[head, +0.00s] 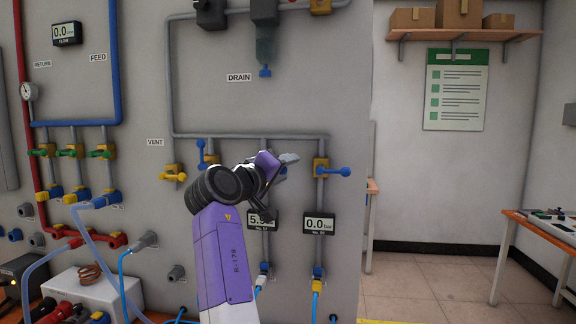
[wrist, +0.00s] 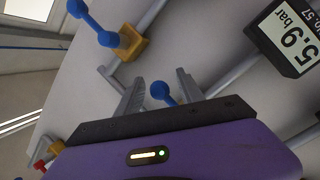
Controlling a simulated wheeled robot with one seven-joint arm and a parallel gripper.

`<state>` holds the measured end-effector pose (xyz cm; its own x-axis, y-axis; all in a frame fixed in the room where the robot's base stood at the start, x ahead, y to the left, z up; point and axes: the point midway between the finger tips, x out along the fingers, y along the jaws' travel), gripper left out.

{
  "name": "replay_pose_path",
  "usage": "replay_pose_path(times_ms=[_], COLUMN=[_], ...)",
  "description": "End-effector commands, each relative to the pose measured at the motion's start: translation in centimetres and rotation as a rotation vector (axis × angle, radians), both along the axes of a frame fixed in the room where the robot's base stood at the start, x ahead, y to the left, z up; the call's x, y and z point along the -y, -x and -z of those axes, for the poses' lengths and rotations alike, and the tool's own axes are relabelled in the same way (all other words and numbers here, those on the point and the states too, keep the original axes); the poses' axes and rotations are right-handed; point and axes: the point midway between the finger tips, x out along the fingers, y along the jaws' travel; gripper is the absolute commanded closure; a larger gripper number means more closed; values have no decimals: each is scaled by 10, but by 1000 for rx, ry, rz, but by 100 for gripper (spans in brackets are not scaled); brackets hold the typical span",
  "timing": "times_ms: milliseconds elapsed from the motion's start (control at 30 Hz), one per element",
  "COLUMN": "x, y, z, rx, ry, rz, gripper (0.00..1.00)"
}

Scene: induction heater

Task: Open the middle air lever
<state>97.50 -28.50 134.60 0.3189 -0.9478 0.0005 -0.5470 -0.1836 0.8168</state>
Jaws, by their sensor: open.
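The middle air lever, blue, sits on the grey panel behind my gripper (head: 287,161); only a bit of its blue (head: 283,171) shows in the head view. In the wrist view a blue ball-ended lever (wrist: 162,93) lies between the two grey fingers of my gripper (wrist: 158,82). The fingers are open, one on each side, and I see no clear contact. The lever's valve body is hidden. The gauge (head: 261,219) below the middle lever is partly covered by my gripper; in the wrist view the gauge (wrist: 290,32) reads 5.9 bar.
A blue lever (head: 202,152) stands upright at left. Another blue lever (head: 340,172) lies level at right on a yellow valve (head: 321,168), above a 0.0 bar gauge (head: 319,225). A grey pipe (head: 240,136) runs just above. Open floor (head: 420,275) lies right of the panel.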

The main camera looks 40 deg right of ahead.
Motion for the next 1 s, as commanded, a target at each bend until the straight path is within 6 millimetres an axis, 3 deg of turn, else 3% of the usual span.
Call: replay_pose_path(times_ms=[167,433,467,600,700,1000], x=[13,15,15,14,14,14], y=[-4,-5,-5,-5,-5,-5], z=[0,0,0,0,0,-1], rx=[-1,0,0,0,1,3], ry=[0,0,0,0,0,1], rz=[1,0,0,0,0,-1], gripper=[55,55,57,85,100,100])
